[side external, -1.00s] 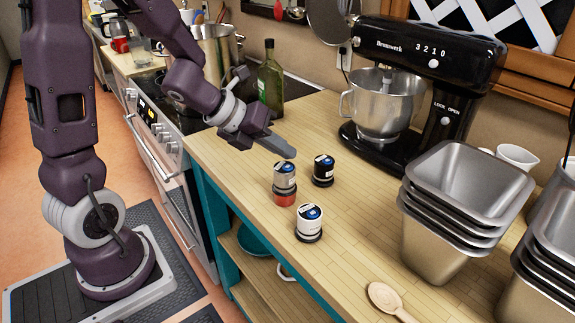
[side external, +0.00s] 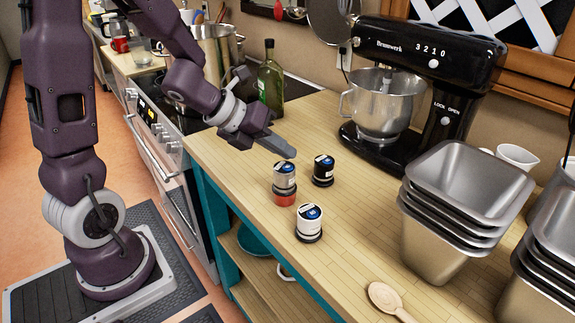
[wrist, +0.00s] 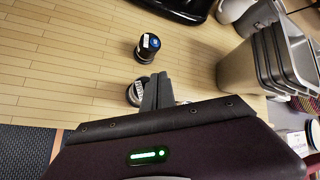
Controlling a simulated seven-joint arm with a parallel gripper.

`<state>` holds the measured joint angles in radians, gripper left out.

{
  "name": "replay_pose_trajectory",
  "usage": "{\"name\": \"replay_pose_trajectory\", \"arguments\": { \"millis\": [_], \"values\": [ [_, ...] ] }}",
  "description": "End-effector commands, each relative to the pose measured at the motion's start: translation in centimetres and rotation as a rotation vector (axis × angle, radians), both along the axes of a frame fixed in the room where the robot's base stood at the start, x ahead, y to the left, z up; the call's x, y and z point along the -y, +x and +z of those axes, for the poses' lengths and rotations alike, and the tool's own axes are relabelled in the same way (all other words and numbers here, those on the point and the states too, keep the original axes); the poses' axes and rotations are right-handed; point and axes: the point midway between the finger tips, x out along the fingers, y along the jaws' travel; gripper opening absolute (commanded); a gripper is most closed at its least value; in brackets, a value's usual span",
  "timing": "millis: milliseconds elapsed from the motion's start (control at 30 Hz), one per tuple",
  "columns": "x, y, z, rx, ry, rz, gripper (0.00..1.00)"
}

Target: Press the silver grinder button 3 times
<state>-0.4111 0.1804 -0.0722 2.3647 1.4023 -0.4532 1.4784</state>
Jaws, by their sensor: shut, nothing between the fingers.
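The silver grinder (side external: 285,178) stands upright on the wooden counter (side external: 345,225), with a silver upper body, a red base and a blue button on top. My gripper (side external: 290,153) is shut and empty, its fingertips just above the silver grinder's top in the side view. Whether they touch the button I cannot tell. In the wrist view, the shut fingers (wrist: 163,80) partly cover the silver grinder (wrist: 136,94).
A black grinder (side external: 323,171) stands behind right and a white grinder (side external: 310,224) in front right, both close. Behind are a black stand mixer (side external: 430,60) and green bottle (side external: 270,80). Stacked metal pans (side external: 440,245) and a wooden spoon (side external: 385,298) lie right.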

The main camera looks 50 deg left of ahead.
Motion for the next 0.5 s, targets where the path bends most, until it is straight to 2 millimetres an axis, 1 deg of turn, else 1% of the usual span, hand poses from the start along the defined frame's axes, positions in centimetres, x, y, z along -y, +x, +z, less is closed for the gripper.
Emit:
{"name": "replay_pose_trajectory", "arguments": {
  "millis": [333,500],
  "values": [
    [0.01,-0.01,-0.05,0.000,0.000,0.000,0.00],
    [0.04,-0.05,-0.78,-0.002,-0.002,0.000,0.00]
  ]
}}
